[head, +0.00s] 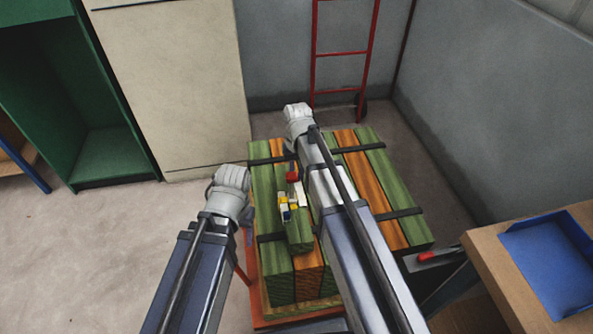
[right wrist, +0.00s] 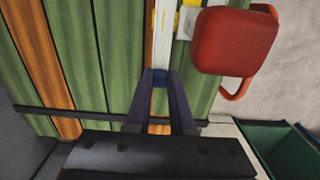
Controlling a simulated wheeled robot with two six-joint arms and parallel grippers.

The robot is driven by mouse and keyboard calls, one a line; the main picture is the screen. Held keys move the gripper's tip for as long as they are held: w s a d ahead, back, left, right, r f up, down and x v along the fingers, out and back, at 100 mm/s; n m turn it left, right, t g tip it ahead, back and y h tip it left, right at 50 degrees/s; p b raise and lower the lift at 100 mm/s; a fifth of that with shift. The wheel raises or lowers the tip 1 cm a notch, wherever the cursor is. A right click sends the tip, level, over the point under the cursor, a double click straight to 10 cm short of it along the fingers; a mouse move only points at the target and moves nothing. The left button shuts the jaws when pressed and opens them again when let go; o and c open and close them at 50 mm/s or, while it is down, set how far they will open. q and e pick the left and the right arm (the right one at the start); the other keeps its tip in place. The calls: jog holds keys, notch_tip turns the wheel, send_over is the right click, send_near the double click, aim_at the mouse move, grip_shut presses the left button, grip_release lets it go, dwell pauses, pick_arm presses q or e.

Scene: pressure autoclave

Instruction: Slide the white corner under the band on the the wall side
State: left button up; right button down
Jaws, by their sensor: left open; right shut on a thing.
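The white corner (right wrist: 162,45) is a narrow white strip, held between the fingers of my right gripper (right wrist: 160,78) in the right wrist view. In the head view a white strip (head: 300,194) shows beside my right forearm; my right gripper's fingers are hidden there. Black bands cross the timber stack (head: 385,180): a back band (head: 357,149) and a front band (head: 402,214). The back band (right wrist: 45,114) also shows low in the right wrist view, near my right gripper. My left gripper (head: 248,226) is open beside the stack's left edge, holding nothing visible.
A red object (head: 292,177) and several small yellow and white pieces (head: 285,207) sit on the stack. The red object (right wrist: 235,42) is close to my right gripper. The grey wall (head: 480,110) stands right of the stack. A blue tray (head: 550,260) is on a side table.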

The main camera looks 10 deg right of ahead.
jog(key=c, duration=0.7)
grip_release()
